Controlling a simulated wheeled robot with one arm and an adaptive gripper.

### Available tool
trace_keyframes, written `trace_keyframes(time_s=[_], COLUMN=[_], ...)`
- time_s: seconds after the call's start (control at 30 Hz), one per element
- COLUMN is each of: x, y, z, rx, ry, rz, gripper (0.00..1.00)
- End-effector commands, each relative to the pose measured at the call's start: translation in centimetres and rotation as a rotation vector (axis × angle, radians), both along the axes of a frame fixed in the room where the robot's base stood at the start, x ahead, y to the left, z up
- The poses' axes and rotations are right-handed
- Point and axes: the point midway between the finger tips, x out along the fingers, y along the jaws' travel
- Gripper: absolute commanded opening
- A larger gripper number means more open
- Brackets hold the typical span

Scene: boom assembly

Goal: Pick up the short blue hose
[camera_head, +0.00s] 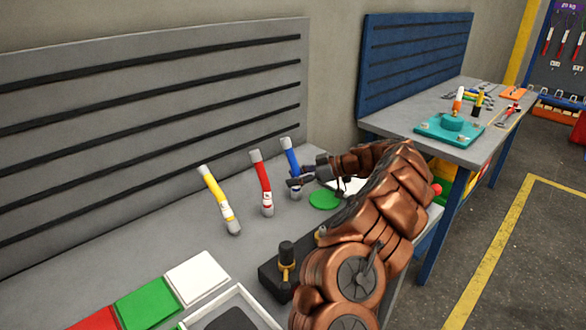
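The short blue hose (290,157) stands slightly tilted at the back of the grey workbench, with a light cap at its top. It is the rightmost of three coloured hoses. My gripper (299,178) comes in from the right, with its dark fingers at the hose's lower part. The fingers overlap the hose in this view and hide some of it. I cannot tell whether they touch it or have closed on it.
A red hose (262,180) and a yellow hose (215,193) stand left of the blue one. A green disc (324,199) lies below my gripper. A black fixture (284,262) and coloured squares (148,302) are nearer. A grey slatted panel (150,130) rises behind.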

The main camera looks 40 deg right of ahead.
Motion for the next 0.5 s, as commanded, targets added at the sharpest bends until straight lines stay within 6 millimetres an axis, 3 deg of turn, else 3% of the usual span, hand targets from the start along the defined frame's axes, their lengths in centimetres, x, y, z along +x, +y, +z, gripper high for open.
trace_keyframes(time_s=[0.03,0.4,0.5], x=[0.0,-0.01,-0.02], y=[0.0,0.02,0.03], z=[0.0,0.02,0.02], rx=[0.0,0.0,0.0], ry=[0.0,0.0,0.0], rz=[0.0,0.001,0.001], gripper=[0.37,0.0,0.0])
